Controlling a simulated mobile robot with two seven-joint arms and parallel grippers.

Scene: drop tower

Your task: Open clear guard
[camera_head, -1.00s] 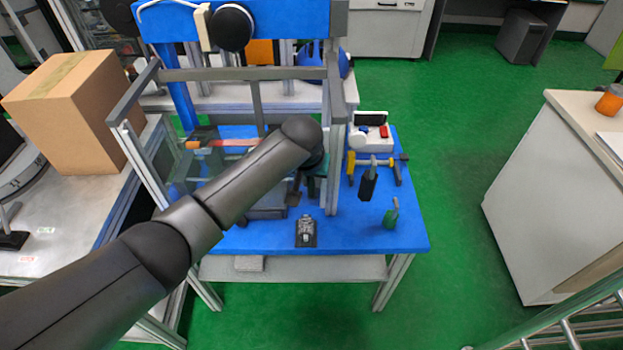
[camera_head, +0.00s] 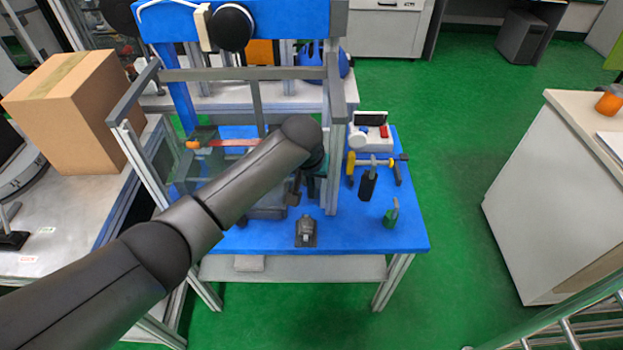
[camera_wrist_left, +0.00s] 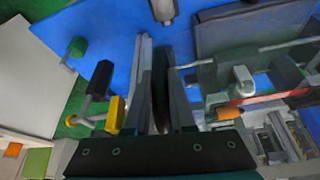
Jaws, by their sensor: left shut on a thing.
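The clear guard (camera_head: 183,172) shows as a faint greenish see-through pane at the left of the drop tower frame; its far edges are hard to make out. My left arm reaches across the front of the tower and hides much of the pane and its inside. My left gripper (camera_head: 296,190) is low by the tower's right post and largely hidden by the arm. In the left wrist view its two fingers (camera_wrist_left: 160,85) close around a thin dark upright part (camera_wrist_left: 160,95). I cannot tell whether that part belongs to the guard. My right gripper is not in view.
A blue table (camera_head: 350,235) carries the tower. A small latch-like device (camera_head: 306,230) sits at its front. A yellow-barred fixture (camera_head: 372,162), a green-based tool (camera_head: 391,214) and a white box (camera_head: 370,133) stand right of the post. A cardboard box (camera_head: 75,110) is at left.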

